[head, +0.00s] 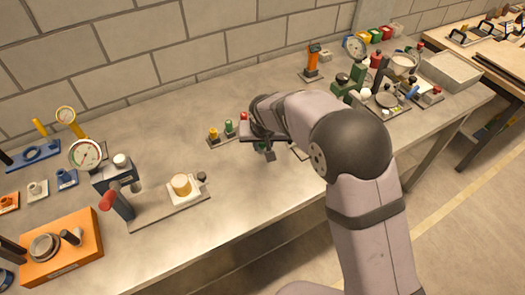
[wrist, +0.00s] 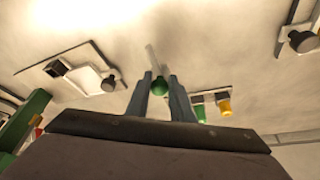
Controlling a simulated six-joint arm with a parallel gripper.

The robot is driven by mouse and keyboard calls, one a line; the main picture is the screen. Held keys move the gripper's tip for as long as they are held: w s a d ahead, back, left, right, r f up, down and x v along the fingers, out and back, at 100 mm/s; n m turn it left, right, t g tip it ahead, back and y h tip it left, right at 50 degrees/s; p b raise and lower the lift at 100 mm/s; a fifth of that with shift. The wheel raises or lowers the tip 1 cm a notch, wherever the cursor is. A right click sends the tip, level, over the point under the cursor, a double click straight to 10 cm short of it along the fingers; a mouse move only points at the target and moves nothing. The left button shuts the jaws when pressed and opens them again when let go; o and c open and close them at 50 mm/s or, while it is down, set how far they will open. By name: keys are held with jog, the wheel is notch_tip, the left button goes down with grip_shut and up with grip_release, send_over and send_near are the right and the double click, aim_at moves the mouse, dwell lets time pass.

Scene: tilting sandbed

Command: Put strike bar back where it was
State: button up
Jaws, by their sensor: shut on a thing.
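My gripper (wrist: 160,78) is shut on a thin pale rod with a green ball end (wrist: 160,87), which looks like the strike bar. The green ball sits between the two fingers in the wrist view, and the rod runs up past the fingertips. In the head view my gripper (head: 268,153) hangs over the middle of the metal bench, and my arm hides most of what it holds. I cannot tell whether the rod touches the bench. A flat plate with a white pad and dark knob (wrist: 85,68) lies left of the gripper in the wrist view.
A base with yellow, green and red buttons (head: 228,130) stands just left of my gripper. A plate with a tan cylinder (head: 181,185) lies farther left.

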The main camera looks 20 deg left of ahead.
aim_at(262, 152)
jog(key=shift+f+p, duration=0.55)
jog(key=shift+f, duration=1.3)
jog(key=shift+f, duration=0.1)
jog(key=o, duration=1)
jog(key=shift+r, duration=0.2)
jog(key=b+v, duration=0.3)
jog(key=v, duration=0.9)
jog(key=shift+d, duration=0.1)
jog(key=shift+d, duration=0.1)
